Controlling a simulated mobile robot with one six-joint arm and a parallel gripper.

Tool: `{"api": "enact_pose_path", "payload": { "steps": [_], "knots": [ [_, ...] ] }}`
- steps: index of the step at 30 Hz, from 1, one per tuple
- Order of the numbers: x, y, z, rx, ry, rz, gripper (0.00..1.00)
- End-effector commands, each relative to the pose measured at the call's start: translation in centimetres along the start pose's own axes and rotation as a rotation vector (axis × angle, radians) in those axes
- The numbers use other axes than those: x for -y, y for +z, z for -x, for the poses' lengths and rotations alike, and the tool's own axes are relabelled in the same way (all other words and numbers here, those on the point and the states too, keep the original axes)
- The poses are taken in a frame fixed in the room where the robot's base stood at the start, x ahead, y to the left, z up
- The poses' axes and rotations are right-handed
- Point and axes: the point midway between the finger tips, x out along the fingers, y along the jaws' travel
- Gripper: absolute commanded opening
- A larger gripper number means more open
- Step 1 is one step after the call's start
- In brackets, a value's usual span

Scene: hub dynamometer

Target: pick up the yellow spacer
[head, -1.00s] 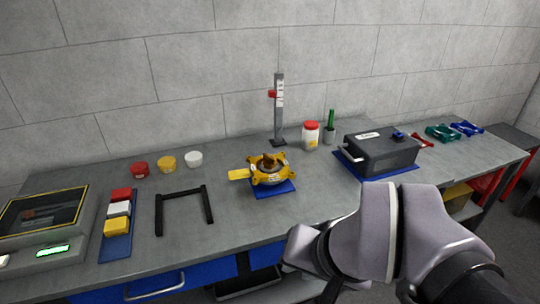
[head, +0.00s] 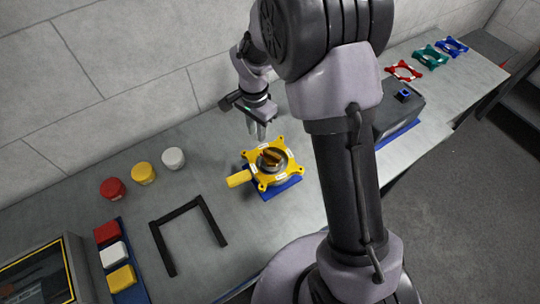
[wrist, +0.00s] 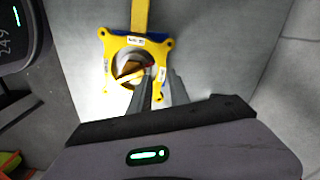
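The yellow spacer (head: 247,159) is a flat four-lobed ring with a tab sticking out to the left. It lies around a dark hub with an orange-brown piece in its middle (head: 272,157), above a blue pad (head: 287,187). In the wrist view the spacer (wrist: 108,70) shows from above, its tab pointing up. My gripper (head: 258,133) points down just behind the spacer in the head view, apparently above it. In the wrist view its two fingers (wrist: 162,76) are apart with nothing held between them; their tips overlap the ring's lower right part.
Red, yellow and white round jars (head: 143,173) and a black U-shaped frame (head: 186,232) are to the left. Colored blocks (head: 114,254) lie on a blue strip. A dark box (head: 402,112) stands right; red, teal and blue rings (head: 430,56) lie beyond.

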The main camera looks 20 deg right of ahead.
Motion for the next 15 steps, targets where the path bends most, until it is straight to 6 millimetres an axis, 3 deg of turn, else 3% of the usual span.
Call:
{"api": "enact_pose_path", "payload": {
  "steps": [1, 3, 8, 15],
  "knots": [
    [0.0, 0.0, -1.6, 0.001, 0.002, 0.0, 0.23],
    [0.0, 0.0, -2.8, 0.001, 0.001, 0.001, 0.23],
    [0.0, 0.0, -4.1, 0.0, -0.001, 0.001, 0.23],
    [0.1, 0.1, -8.5, 0.001, 0.0, 0.001, 0.23]
  ]
}}
